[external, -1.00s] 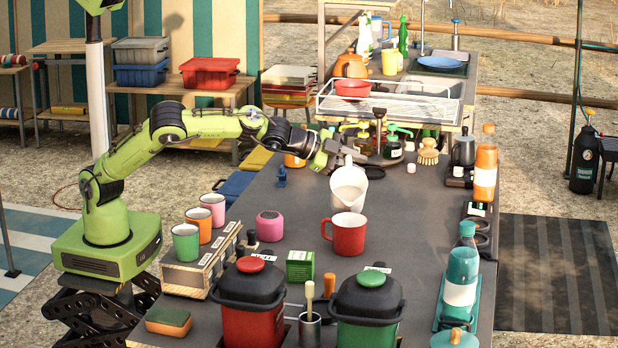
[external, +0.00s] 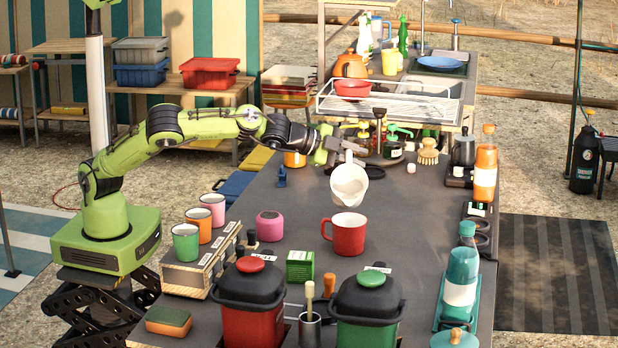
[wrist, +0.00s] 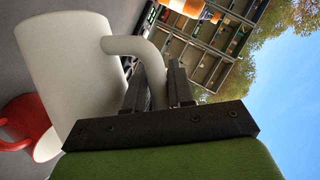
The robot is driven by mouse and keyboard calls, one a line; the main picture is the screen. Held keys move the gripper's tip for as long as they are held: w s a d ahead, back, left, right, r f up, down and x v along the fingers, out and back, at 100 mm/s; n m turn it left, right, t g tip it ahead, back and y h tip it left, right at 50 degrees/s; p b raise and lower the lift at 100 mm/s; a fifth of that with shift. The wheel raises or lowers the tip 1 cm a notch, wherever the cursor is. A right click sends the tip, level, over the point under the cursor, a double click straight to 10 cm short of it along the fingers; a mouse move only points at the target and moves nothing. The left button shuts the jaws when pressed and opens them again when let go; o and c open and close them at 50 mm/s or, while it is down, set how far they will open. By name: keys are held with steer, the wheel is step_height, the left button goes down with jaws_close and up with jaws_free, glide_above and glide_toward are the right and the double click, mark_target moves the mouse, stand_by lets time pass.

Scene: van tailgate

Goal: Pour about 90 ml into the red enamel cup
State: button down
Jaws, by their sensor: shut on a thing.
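The red enamel cup (external: 348,237) stands upright on the dark counter, its handle to the left; it also shows at the lower left of the wrist view (wrist: 27,128). My gripper (external: 335,146) is shut on the handle of a white jug (external: 349,187). In the wrist view the jug (wrist: 65,70) fills the left side, with its handle between my fingers (wrist: 160,85). The jug is held above and behind the cup, tilted so its mouth faces the external camera. Pale contents seem to show inside. I cannot see a stream between jug and cup.
A pink mug-like object (external: 270,225) stands left of the cup. Red (external: 252,310) and green (external: 367,308) lidded bins stand in front. A teal bottle (external: 461,280) and orange bottle (external: 485,170) line the right edge. Counter right of the cup is clear.

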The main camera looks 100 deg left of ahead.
mark_target(355, 169)
steer(key=shift+d+r, duration=0.25)
steer(key=shift+r, duration=0.15)
steer(key=shift+r+y+p, duration=0.1)
steer(key=shift+y+p, duration=0.2)
steer(key=shift+w+d+m, duration=0.15)
steer(key=shift+d+m, duration=0.15)
steer(key=shift+d, duration=0.1)
steer(key=shift+w+d+r, duration=0.1)
steer(key=shift+d, duration=0.1)
steer(key=shift+d+r, duration=0.1)
steer(key=shift+d, duration=0.05)
steer(key=shift+d+r+m+y+p, duration=0.3)
steer(key=shift+d+r+m+p, duration=0.2)
steer(key=shift+p, duration=0.1)
stand_by(0.7)
